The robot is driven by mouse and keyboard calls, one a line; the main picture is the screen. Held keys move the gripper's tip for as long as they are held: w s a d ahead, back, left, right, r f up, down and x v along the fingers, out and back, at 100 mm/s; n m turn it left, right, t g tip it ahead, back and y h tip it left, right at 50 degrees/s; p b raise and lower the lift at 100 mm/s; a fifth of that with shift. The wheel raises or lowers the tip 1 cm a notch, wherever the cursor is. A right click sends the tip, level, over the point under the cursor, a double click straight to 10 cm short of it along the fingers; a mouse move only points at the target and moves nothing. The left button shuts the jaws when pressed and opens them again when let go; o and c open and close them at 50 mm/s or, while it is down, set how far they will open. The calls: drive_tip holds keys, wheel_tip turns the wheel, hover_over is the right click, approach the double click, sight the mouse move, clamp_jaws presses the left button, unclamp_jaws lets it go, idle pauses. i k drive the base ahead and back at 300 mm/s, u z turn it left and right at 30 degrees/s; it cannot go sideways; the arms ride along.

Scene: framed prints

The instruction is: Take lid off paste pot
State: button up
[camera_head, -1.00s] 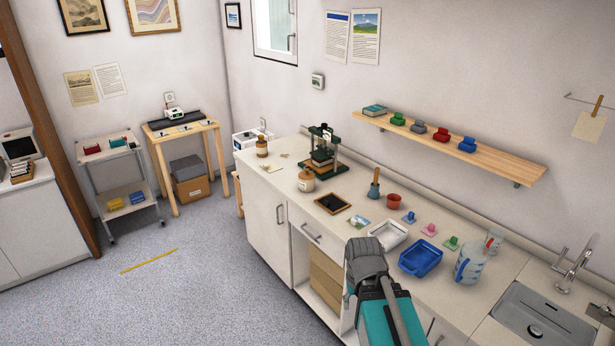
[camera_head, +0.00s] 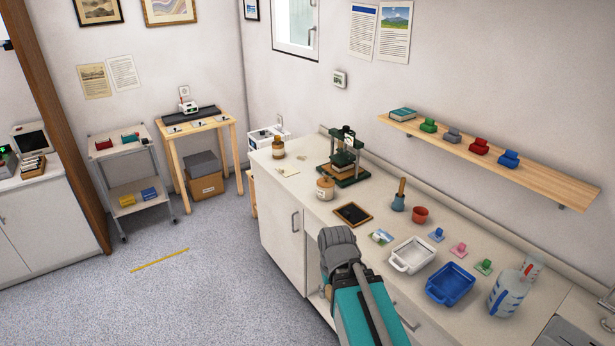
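A squat pot (camera_head: 325,188) with a pale label and a tan top stands upright on the long counter, in front of the small press; it looks like the paste pot. Its top appears to be on. A taller brown jar (camera_head: 278,149) with a label stands farther back on the counter. My teal and grey arm rises from the bottom of the view at the counter's front edge, nearer than the pot and apart from it. No gripper fingers can be made out.
A green press (camera_head: 345,160) stands just behind the pot.

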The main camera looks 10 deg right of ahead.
sight(325, 182)
drive_tip(key=u, duration=0.1)
drive_tip(key=i, duration=1.25)
drive_tip(key=z, duration=0.45)
